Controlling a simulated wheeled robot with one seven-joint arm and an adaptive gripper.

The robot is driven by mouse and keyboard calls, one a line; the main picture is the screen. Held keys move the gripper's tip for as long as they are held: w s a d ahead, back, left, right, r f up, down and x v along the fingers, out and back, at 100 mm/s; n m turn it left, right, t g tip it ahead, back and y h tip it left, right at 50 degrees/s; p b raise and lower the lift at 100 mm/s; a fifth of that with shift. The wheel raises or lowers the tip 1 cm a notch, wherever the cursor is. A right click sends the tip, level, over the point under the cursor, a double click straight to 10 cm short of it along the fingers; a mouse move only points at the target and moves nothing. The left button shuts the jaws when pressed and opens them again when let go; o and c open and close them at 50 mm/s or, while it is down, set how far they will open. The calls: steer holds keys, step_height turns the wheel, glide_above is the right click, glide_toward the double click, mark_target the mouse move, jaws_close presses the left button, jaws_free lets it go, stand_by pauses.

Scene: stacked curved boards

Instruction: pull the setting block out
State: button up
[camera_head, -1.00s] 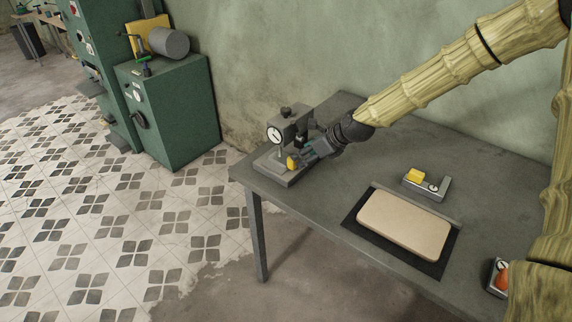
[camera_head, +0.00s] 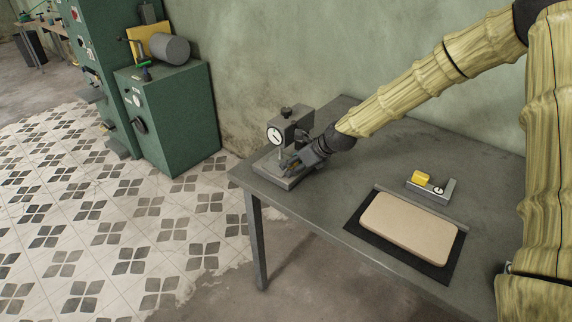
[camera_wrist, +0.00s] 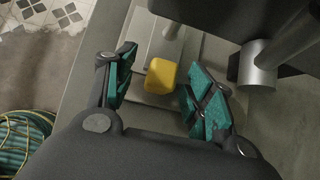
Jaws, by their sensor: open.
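The setting block is a small yellow block (camera_wrist: 161,76) on the light metal base of the dial gauge stand. My gripper (camera_wrist: 156,92) is open in the wrist view, with one teal-padded finger on each side of the block. A gap shows on both sides, wider on the left. In the head view my gripper (camera_head: 292,164) reaches down over the gauge stand's base (camera_head: 270,170) and mostly hides the block. The gauge stand (camera_head: 290,125) has a round white dial (camera_head: 274,136). A thin metal spindle (camera_wrist: 174,22) stands just beyond the block in the wrist view.
The stand's thick metal column (camera_wrist: 258,70) is close to the right finger. A beige board (camera_head: 411,220) lies on a black mat on the table (camera_head: 340,200). A grey fixture with a yellow piece (camera_head: 421,178) sits behind it. A coiled teal hose (camera_wrist: 20,140) shows at lower left.

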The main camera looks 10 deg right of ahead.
jaws_close()
steer(key=shift+d, duration=0.15)
steer(key=shift+s+d+p, duration=0.65)
steer(key=shift+s+d, duration=0.4)
steer(key=shift+s, duration=0.35)
steer(key=shift+s+d+p, duration=0.7)
steer(key=shift+s+d, duration=0.4)
steer(key=shift+s, duration=0.35)
steer(key=shift+s+d+p, duration=0.65)
steer(key=shift+s+d, duration=0.4)
steer(key=shift+s, duration=0.35)
steer(key=shift+s+d, duration=0.1)
